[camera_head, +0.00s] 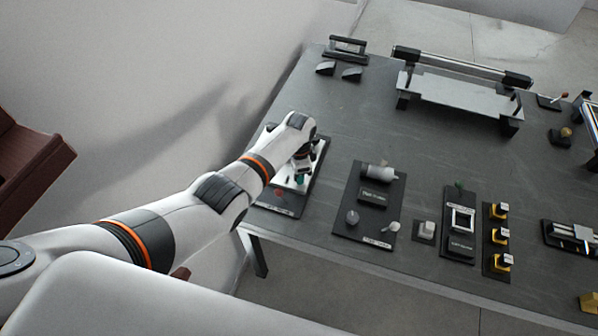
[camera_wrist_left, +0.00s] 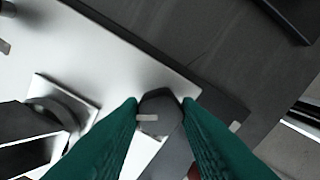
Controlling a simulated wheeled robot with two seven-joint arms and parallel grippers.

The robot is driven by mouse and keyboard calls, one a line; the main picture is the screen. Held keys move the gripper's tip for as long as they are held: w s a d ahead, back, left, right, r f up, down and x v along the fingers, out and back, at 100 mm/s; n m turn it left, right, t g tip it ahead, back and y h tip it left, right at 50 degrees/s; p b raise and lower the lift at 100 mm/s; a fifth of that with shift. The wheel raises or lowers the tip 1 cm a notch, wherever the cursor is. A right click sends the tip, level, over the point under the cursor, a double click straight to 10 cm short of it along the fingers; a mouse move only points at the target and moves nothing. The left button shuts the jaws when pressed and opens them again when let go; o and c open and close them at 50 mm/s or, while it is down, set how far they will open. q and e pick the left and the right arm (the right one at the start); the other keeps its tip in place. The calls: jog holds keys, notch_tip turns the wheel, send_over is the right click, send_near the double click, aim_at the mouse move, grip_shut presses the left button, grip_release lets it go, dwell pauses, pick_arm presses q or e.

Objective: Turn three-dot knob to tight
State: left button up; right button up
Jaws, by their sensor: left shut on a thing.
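My left gripper (camera_head: 301,178) reaches down over a panel with a white plate (camera_head: 299,186) at the table's left edge. In the left wrist view, its two green fingers (camera_wrist_left: 161,106) are shut on a dark, faceted knob (camera_wrist_left: 160,98), one on each side. The knob has a short pale mark on it; no dots can be made out. In the head view my gripper and wrist hide the knob. A second round dark part (camera_wrist_left: 50,108) on a square pale base sits to the left in the wrist view. My right gripper is not in view.
Right of the panel stands a dark board (camera_head: 343,232) with a grey cylinder (camera_head: 379,172) and small knobs. Further right are a grey button (camera_head: 425,229) and a strip of yellow switches (camera_head: 499,237). A metal rack (camera_head: 458,98) stands at the back. The table between is clear.

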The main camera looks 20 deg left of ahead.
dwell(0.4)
pick_arm(q)
jog(key=o, duration=1)
notch_tip(320, 180, up, 12)
jog(key=shift+r+p, duration=0.1)
jog(key=shift+p, duration=0.2)
